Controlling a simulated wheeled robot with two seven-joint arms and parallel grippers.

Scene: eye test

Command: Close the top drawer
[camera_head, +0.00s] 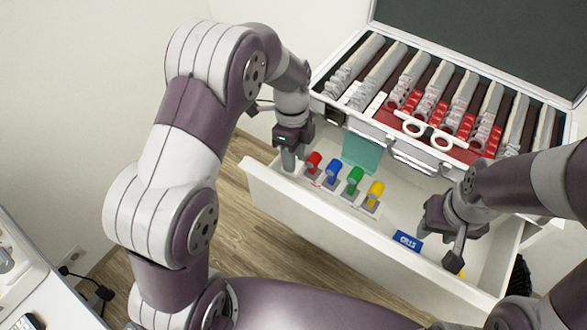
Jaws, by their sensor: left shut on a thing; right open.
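The white top drawer (330,236) is pulled open below the case, and its inside shows. My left gripper (290,158) points down at the drawer's left end, beside the red piece (314,160). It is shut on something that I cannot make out. Blue (334,169), green (355,178) and yellow (375,190) pieces stand in a row on small grey bases in the drawer. My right gripper (441,236) is open over the drawer's right part. I cannot tell whether it touches the drawer.
An open case (398,142) with several grey-handled tools and a red insert stands above the drawer. A blue labelled box (407,241) and a teal piece (362,154) are in the drawer. Wooden floor (290,265) is clear before it. A white surface (50,300) is at lower left.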

